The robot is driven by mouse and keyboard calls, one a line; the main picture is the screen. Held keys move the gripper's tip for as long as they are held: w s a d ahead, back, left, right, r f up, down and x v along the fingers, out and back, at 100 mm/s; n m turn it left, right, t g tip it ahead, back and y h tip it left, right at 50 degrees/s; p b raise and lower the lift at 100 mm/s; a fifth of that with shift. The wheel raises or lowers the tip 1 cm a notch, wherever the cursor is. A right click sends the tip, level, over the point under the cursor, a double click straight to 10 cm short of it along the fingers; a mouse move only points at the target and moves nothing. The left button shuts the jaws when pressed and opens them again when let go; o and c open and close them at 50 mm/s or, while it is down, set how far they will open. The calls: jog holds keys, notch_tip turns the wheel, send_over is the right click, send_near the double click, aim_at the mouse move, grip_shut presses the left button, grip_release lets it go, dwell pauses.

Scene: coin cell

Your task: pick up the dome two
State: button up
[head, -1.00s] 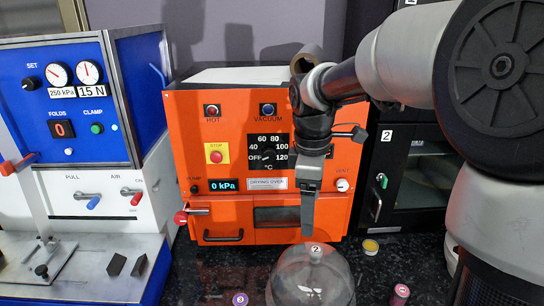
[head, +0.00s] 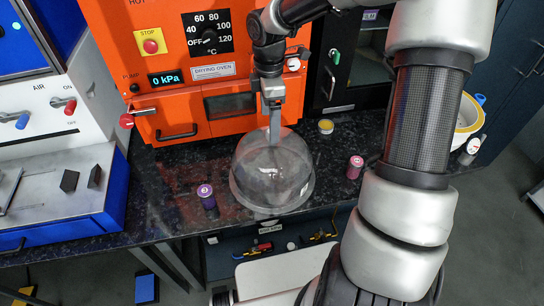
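The dome two (head: 262,178) is a clear, see-through dome standing upright on the dark speckled countertop in front of the orange oven. My gripper (head: 274,136) points down over its top. From this side the fingers overlap and cover the top of the dome, so the numbered knob seen earlier is hidden. I cannot tell whether the fingers are apart or closed on the knob. The dome's rim appears to rest on the counter.
A purple cylinder (head: 206,197) stands left of the dome, a pink-red cylinder (head: 355,167) to its right. A small yellow-topped jar (head: 326,127) sits behind right. The orange drying oven (head: 180,95) stands close behind. The counter's front edge lies just before the dome.

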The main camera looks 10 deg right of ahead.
aim_at(273, 156)
jog(key=f, duration=0.5)
jog(key=shift+s+d+f, duration=0.2)
jog(key=shift+d+f, duration=0.05)
jog(key=shift+f, duration=0.1)
jog(key=c, duration=1.3)
jog(key=shift+s+f, duration=0.1)
jog(key=shift+s, duration=0.05)
grip_shut()
